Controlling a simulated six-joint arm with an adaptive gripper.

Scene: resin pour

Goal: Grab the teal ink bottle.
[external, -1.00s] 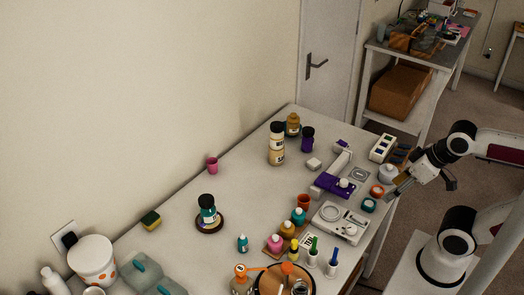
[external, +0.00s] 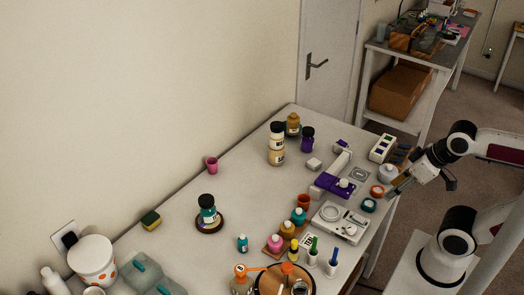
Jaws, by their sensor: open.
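Several teal containers stand on the table, and I cannot tell for sure which is the ink bottle. A teal bottle with a black cap and pale label (external: 208,211) stands upright on a dark round coaster (external: 209,229) left of the middle. A small teal bottle with a pale cap (external: 242,244) stands nearer the front. My gripper (external: 424,183) is open and empty at the table's right edge, far from the first two bottles.
A purple and white device (external: 331,186), a white scale-like box (external: 340,222) and small jars (external: 369,205) lie between my gripper and the bottles. A pink cup (external: 212,164) and tall cream bottle (external: 276,146) stand behind. The table's middle is fairly clear.

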